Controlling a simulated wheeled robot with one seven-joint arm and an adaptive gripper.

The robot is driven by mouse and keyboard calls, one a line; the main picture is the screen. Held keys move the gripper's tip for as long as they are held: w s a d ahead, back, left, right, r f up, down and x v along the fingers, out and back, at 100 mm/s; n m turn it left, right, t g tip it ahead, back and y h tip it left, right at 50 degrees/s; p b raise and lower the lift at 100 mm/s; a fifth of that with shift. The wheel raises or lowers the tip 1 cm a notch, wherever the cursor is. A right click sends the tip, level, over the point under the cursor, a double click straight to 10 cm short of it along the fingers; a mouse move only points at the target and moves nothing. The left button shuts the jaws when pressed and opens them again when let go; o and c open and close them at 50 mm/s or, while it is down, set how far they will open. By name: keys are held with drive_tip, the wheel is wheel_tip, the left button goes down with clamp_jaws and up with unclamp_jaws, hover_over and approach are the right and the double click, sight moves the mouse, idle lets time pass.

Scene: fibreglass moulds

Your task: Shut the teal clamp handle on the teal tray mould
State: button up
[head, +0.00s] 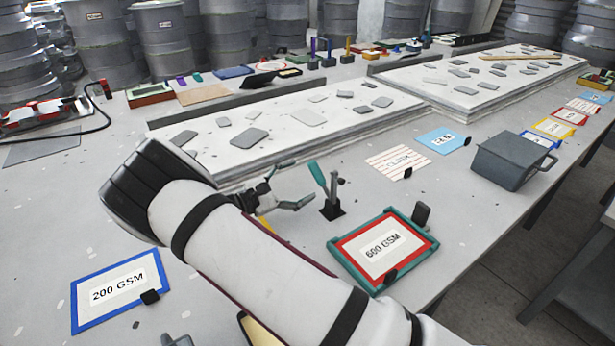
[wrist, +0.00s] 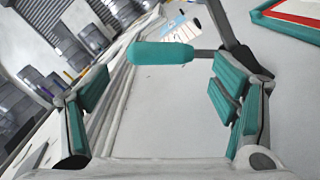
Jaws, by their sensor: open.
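The teal clamp handle (head: 317,174) stands raised, leaning up and left from its dark post and base (head: 332,210). The clamp is beside the far left corner of the teal tray mould (head: 347,267), which holds a red-bordered 600 GSM card. My gripper (head: 296,184) is open and empty, just left of the handle. In the wrist view the handle (wrist: 160,53) lies across the picture, ahead of the open fingers (wrist: 162,86), with no clear contact. Its rod runs right to the dark clamp post (wrist: 236,45). A corner of the tray mould (wrist: 285,28) shows at upper right.
A blue-framed 200 GSM card (head: 120,290) lies at left. A dark block (head: 421,215) stands at the tray's far right corner. A grey box (head: 510,160) stands further right. A long white slab (head: 290,120) lies behind the clamp. The bench around the clamp's base is clear.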

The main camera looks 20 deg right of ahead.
sight(322, 182)
drive_tip(key=shift+x, duration=1.65)
